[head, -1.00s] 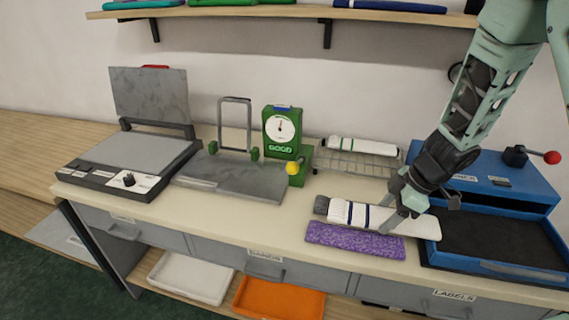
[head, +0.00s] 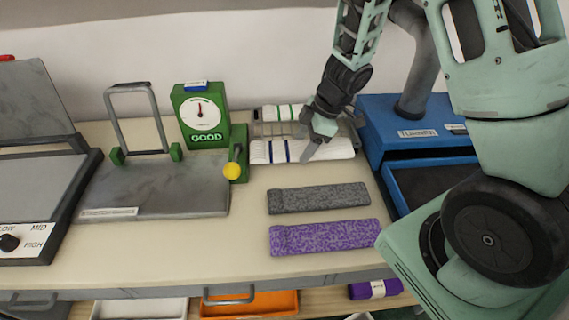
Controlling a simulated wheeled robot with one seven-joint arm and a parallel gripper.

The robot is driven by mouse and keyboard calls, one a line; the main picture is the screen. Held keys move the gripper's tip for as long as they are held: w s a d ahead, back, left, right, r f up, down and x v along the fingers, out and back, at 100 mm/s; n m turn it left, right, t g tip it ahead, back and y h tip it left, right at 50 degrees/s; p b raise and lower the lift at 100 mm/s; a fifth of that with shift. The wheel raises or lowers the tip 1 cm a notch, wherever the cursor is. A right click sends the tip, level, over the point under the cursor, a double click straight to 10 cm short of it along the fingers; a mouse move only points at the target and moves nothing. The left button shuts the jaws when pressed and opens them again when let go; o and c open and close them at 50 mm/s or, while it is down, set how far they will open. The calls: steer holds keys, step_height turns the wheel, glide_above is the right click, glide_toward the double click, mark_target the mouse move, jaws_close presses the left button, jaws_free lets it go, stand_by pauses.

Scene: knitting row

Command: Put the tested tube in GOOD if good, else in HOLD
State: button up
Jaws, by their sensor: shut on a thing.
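A white tube with dark blue bands (head: 267,152) lies level at the front of the wire rack (head: 352,121); I cannot tell whether it rests there. My gripper (head: 312,143) is shut on its middle from above. A white tube with green bands (head: 274,113) lies on the rack behind it, partly hidden by my gripper. The green tester (head: 219,108) stands left of the rack, its needle near upright and GOOD lettered below its dial. No HOLD label is readable.
A grey speckled piece (head: 320,198) and a purple one (head: 325,238) lie on the bench in front. A blue tray unit (head: 390,137) stands right. A metal plate with a handle frame (head: 150,190) is left.

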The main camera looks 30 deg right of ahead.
mark_target(297, 175)
step_height(297, 175, down, 8)
steer(key=b, duration=0.2)
steer(key=shift+f+b, duration=0.15)
steer(key=shift+b, duration=0.2)
steer(key=shift+f, duration=0.2)
steer(key=o, duration=0.7)
steer(key=shift+o, duration=0.2)
steer(key=shift+r, duration=0.1)
